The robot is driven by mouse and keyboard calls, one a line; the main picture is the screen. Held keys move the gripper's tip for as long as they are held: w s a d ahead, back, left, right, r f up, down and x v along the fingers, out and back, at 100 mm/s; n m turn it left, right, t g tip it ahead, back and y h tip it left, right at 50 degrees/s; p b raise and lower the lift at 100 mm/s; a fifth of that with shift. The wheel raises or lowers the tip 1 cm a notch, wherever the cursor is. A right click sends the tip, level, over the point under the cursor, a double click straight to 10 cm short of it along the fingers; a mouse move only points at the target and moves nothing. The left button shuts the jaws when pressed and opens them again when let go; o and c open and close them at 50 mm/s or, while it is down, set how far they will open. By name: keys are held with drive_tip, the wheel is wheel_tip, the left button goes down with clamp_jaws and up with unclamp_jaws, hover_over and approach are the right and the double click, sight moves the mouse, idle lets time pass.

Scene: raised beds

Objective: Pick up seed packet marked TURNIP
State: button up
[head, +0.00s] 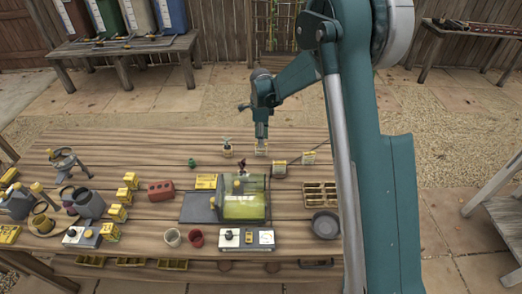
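My gripper (261,136) points down over the far side of the wooden table, right of centre. A small pale packet-like item (261,149) stands directly below its fingertips. I cannot tell whether they touch, or whether the fingers are open or shut. Another packet-like item (280,168) stands nearer and to the right, and a further one (309,157) stands right of that. A small pot with a plant (228,149) is left of the gripper. The lettering is too small to read, so I cannot tell which packet is marked TURNIP.
A green domed cover (244,200) stands mid-table, with a brown compartment tray (320,194) and dark round pan (326,224) to its right. The far left tabletop is mostly clear.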

sight(261, 154)
drive_tip(key=shift+f, duration=0.75)
drive_tip(key=shift+f, duration=0.1)
drive_tip(key=shift+f+b, duration=0.35)
drive_tip(key=shift+f, duration=2.15)
drive_tip(key=shift+c, duration=0.5)
drive_tip(key=c, duration=0.8)
